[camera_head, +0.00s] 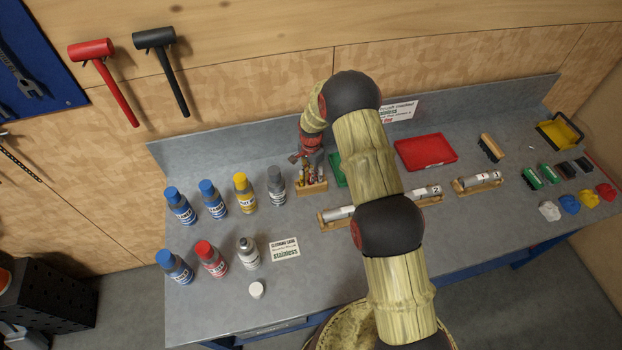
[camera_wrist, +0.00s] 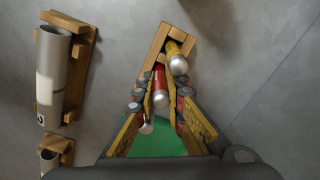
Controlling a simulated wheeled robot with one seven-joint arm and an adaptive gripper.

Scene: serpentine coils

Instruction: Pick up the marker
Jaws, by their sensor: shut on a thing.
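A small wooden holder (camera_wrist: 166,38) stands on the grey bench and also shows in the head view (camera_head: 313,187). A yellow marker (camera_wrist: 177,60) with a silver end stands in it. A red marker (camera_wrist: 160,88) with a silver end is between the fingers of my gripper (camera_wrist: 161,92), which is shut on it. Another silver-ended marker (camera_wrist: 147,126) shows nearer the camera, partly hidden by the fingers. In the head view my gripper (camera_head: 305,158) is just above the holder. Whether the red marker is clear of the holder I cannot tell.
Blue, yellow and grey-capped bottles (camera_head: 245,193) stand left of the holder. A green tray (camera_head: 337,170) lies just right of it, partly behind my arm. Metal tubes on wooden stands (camera_head: 478,183) and a red tray (camera_head: 425,152) are farther right.

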